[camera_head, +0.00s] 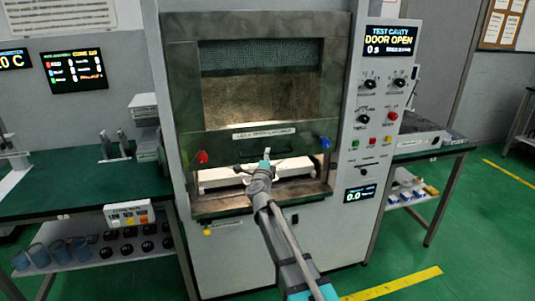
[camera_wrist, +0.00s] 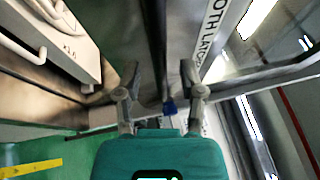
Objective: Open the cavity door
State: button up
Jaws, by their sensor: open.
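The cavity door (camera_head: 185,95) is a dark green-grey panel with a mesh window, on the front of the tall grey machine. It is raised, with a lit gap under its lower edge. A red latch (camera_head: 202,157) and a blue latch (camera_head: 324,144) are at its lower corners. My gripper (camera_head: 265,158) is at the door's lower edge, near the middle. In the wrist view my gripper (camera_wrist: 159,80) has its fingers apart, with the door edge between or behind them; contact is unclear.
A white object (camera_head: 220,178) lies inside the cavity below the door. The panel display (camera_head: 388,40) reads "DOOR OPEN". Green-topped benches (camera_head: 80,200) stand on the left and right. Green floor (camera_head: 480,220) is clear at the right.

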jog(key=shift+w+r, duration=0.1)
jog(key=shift+w, duration=0.6)
grip_shut()
